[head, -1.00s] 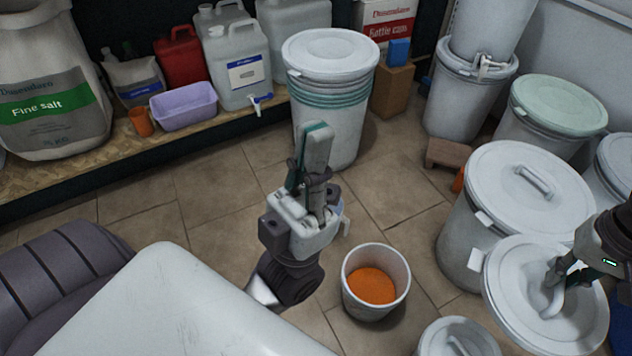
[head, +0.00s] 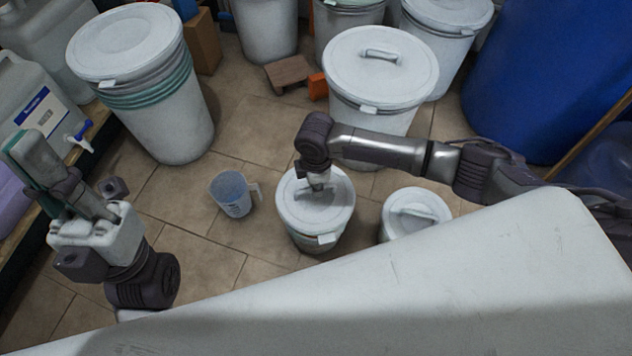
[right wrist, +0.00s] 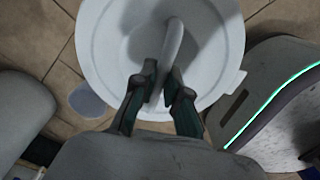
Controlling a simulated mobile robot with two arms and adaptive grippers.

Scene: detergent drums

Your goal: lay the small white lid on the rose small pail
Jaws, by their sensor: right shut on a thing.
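The small white lid (head: 334,209) is in the middle of the head view, level or nearly so. My right gripper (head: 317,186) comes down on it from above and is shut on its handle (right wrist: 172,45), which shows in the right wrist view. The small pail (head: 306,241) is directly under the lid; only part of its pale side shows, and its rose colour and contents do not. I cannot tell whether the lid touches the rim. My left gripper (head: 28,150) is at the far left with its fingers pointing up, away from the pail; its opening is unclear.
A measuring jug (head: 231,195) stands left of the pail. Another small lidded pail (head: 413,216) stands close on the right. A large lidded drum (head: 375,75) is behind, and a teal-ringed drum (head: 160,110) is at the back left. Bare tile floor lies around the jug.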

